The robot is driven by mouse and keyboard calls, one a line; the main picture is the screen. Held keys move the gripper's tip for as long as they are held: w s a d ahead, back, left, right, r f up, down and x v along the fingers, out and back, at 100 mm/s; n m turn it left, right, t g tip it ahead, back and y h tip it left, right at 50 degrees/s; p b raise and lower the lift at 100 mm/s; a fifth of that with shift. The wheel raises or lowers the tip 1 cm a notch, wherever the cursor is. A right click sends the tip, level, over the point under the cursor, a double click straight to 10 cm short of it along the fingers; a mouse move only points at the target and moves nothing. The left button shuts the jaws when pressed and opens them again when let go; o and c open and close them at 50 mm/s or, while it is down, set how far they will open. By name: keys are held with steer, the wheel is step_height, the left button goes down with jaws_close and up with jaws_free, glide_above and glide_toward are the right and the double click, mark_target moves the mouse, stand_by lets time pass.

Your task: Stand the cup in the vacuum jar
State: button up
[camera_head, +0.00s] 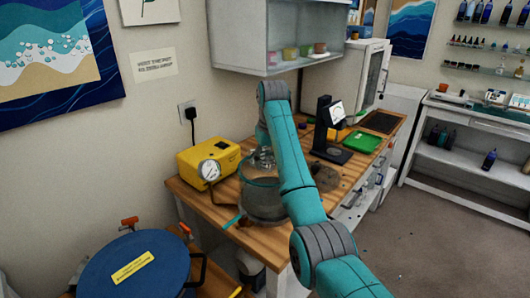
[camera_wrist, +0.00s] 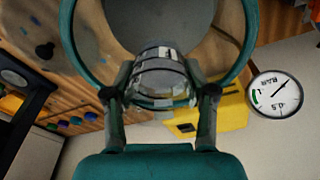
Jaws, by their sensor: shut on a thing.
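My gripper (camera_wrist: 161,98) is shut on a clear cup (camera_wrist: 163,72), with one finger on each side of it. In the head view my gripper (camera_head: 259,158) is over the vacuum jar, partly hidden by my arm. The vacuum jar (camera_head: 262,205) is a clear cylinder with a teal rim, standing on the wooden bench. In the wrist view the jar's teal rim (camera_wrist: 72,45) curves around the cup, and its grey floor shows beyond. I cannot tell whether the cup's base is below the rim.
A yellow pump (camera_head: 207,160) with a round gauge (camera_head: 209,170) stands left of the jar. A black stand with a dial (camera_head: 330,130) and a green tray (camera_head: 362,142) are to the right. A blue round lid (camera_head: 120,275) is at the front left. A cabinet (camera_head: 290,35) hangs above.

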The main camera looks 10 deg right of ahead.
steer(key=shift+f, duration=3.85)
steer(key=shift+f, duration=0.4)
steer(key=o, duration=1.3)
